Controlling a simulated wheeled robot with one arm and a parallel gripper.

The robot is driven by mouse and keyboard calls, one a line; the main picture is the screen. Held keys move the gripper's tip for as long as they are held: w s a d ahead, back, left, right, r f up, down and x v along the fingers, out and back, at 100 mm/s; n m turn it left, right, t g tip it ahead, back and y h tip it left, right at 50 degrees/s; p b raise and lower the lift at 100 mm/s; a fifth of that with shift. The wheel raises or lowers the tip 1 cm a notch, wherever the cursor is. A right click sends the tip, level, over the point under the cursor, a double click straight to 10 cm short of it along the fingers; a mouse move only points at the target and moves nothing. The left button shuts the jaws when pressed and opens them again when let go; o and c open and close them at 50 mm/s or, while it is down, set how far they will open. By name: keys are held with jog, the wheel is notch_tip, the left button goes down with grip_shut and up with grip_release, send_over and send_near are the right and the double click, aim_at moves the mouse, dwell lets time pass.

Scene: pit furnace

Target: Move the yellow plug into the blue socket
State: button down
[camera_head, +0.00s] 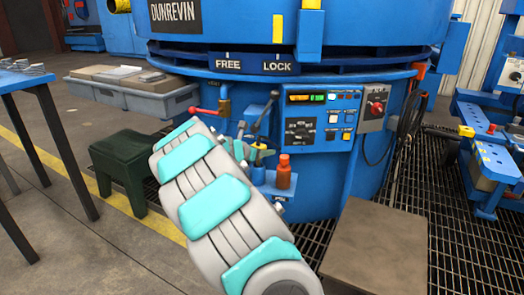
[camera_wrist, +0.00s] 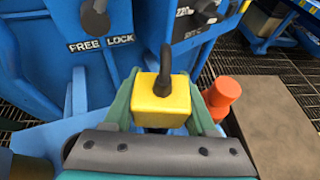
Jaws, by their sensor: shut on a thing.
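The yellow plug (camera_wrist: 162,100) is a small yellow block with a black curved cable or loop rising from its top, seen close in the wrist view. My gripper (camera_wrist: 163,102) is shut on it, with a green finger on each side. In the head view my gripper (camera_head: 250,152) is in front of the blue furnace body, and a bit of the yellow plug (camera_head: 259,146) shows by the fingers. I cannot clearly pick out the blue socket in either view. The underside of the plug is hidden by my gripper in the wrist view.
An orange bottle (camera_head: 284,174) stands close right of my gripper, also in the wrist view (camera_wrist: 222,92). A control panel (camera_head: 319,118) is behind it. A red-handled valve (camera_head: 205,111) is left. A brown slab (camera_head: 377,250) is lower right, a green stool (camera_head: 125,165) left.

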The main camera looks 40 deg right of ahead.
jog(key=shift+f+b, duration=1)
jog(key=shift+f, duration=0.45)
jog(key=shift+r+p, duration=0.1)
jog(key=shift+p, duration=0.6)
jog(key=shift+f+b, duration=0.3)
jog(key=shift+f, duration=0.35)
dwell(0.5)
jog(key=c, duration=0.5)
grip_release()
jog(key=p+v, duration=0.5)
jog(key=v, duration=0.6)
jog(key=shift+r, duration=0.1)
dwell(0.4)
